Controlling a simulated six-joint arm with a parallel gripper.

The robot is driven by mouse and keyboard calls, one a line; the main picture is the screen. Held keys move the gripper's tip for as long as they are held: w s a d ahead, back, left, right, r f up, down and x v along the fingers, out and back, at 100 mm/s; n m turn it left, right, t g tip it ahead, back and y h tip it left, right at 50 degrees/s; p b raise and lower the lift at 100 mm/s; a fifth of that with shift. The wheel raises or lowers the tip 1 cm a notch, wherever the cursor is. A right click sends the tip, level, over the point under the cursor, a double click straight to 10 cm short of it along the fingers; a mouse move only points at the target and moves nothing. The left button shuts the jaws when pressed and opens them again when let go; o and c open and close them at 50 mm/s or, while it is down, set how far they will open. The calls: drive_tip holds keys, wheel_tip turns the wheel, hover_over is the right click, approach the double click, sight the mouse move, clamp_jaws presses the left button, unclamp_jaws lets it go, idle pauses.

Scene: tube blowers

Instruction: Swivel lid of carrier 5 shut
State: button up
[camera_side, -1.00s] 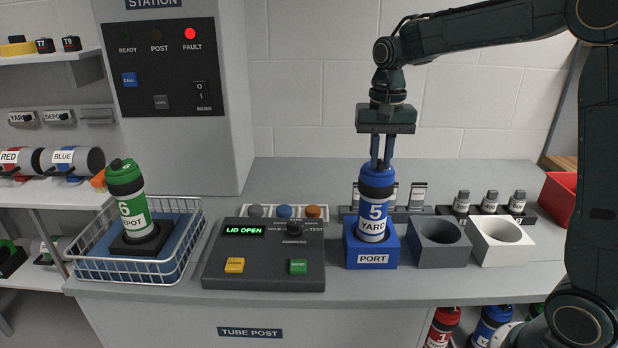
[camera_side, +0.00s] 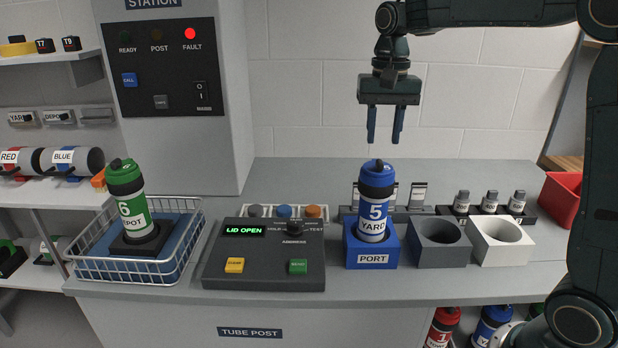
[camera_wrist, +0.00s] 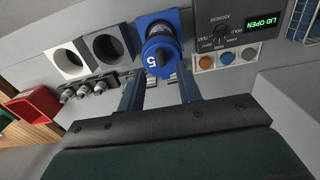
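Carrier 5 (camera_side: 374,210) is a blue canister with a white label reading 5 and YARD and a dark band near its top. It stands upright in the blue block marked PORT (camera_side: 373,257). Its blue lid (camera_side: 377,168) sits on top; I cannot tell from its pose whether it is fully shut. The console display (camera_side: 245,231) reads LID OPEN. My gripper (camera_side: 385,139) is above the carrier, apart from it, with its two fingers spread and nothing between them. In the wrist view, carrier 5 (camera_wrist: 160,50) shows beyond the spread fingers.
A grey socket block (camera_side: 437,254) and a white one (camera_side: 503,254), both empty, stand right of the port. Small grey-capped cylinders (camera_side: 490,201) are behind them. A wire basket (camera_side: 130,270) holds green carrier 6 (camera_side: 130,205) at left. The FAULT lamp (camera_side: 191,34) is lit red.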

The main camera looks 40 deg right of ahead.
sight(380, 162)
wheel_tip(380, 162, up, 8)
idle(0.5)
drive_tip(key=shift+r, duration=0.1)
drive_tip(key=s+a+f+n+t, duration=0.2)
drive_tip(key=s+f, duration=0.4)
drive_tip(key=s, duration=0.5)
drive_tip(key=s+a+f+n+t, duration=0.3)
drive_tip(key=s+a+f+n, duration=0.2)
drive_tip(key=s, duration=0.6)
drive_tip(key=shift+a+f+n+t, duration=0.15)
drive_tip(key=shift+f+n+t, duration=0.2)
drive_tip(key=shift+n, duration=0.75)
